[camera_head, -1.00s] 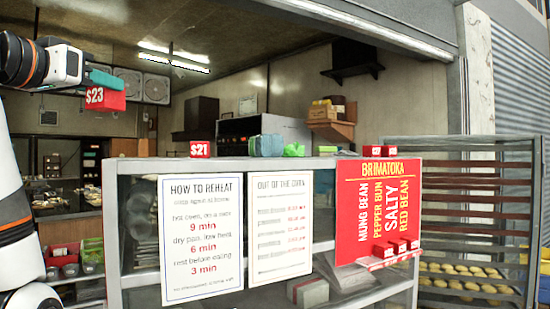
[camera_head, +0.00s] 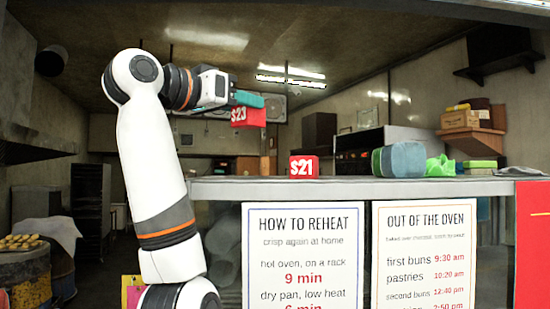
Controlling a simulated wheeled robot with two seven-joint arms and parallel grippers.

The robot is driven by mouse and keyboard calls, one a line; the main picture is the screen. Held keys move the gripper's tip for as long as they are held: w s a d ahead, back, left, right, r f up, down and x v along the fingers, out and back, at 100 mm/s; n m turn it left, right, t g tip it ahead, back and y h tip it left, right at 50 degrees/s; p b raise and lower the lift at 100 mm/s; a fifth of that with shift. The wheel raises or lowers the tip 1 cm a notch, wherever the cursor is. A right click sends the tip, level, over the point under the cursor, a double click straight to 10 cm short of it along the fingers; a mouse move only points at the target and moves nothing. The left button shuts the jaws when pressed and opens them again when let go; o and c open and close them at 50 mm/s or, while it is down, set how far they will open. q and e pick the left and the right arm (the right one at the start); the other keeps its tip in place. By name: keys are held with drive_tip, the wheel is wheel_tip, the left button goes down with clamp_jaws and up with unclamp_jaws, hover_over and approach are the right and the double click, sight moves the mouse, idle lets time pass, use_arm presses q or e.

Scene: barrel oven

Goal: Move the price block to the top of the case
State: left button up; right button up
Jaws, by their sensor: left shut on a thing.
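My left gripper (camera_head: 247,101) is shut on the red price block marked $23 (camera_head: 248,116) and holds it up in the air. The block appears above the left end of the case top (camera_head: 350,190), clearly apart from it; its exact depth over the case is hard to tell. The teal fingers cover the block's upper edge. Another red price block, marked $21 (camera_head: 304,167), stands upright on the case top, to the right of and below the held block. My right gripper is not in view.
A blue-grey bundle (camera_head: 404,160), a green crumpled cloth (camera_head: 440,168) and a green block stand further right on the case top. The top is bare left of the $21 block. Two printed signs (camera_head: 304,240) hang on the case front. A barrel (camera_head: 28,275) stands far left.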

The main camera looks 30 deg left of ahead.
sight(238, 123)
use_arm(q)
drive_tip(key=f, duration=0.3)
drive_tip(key=shift+w+f, duration=0.7)
drive_tip(key=shift+f, duration=0.2)
drive_tip(key=shift+w+f, duration=0.3)
drive_tip(key=shift+f, duration=0.2)
drive_tip(key=f, duration=0.1)
drive_tip(key=s+f, duration=0.1)
drive_tip(key=f, duration=0.1)
drive_tip(key=shift+w+f, duration=0.1)
drive_tip(key=shift+f, duration=0.1)
drive_tip(key=shift+w+f, duration=0.1)
drive_tip(key=shift+w, duration=0.05)
drive_tip(key=o, duration=1)
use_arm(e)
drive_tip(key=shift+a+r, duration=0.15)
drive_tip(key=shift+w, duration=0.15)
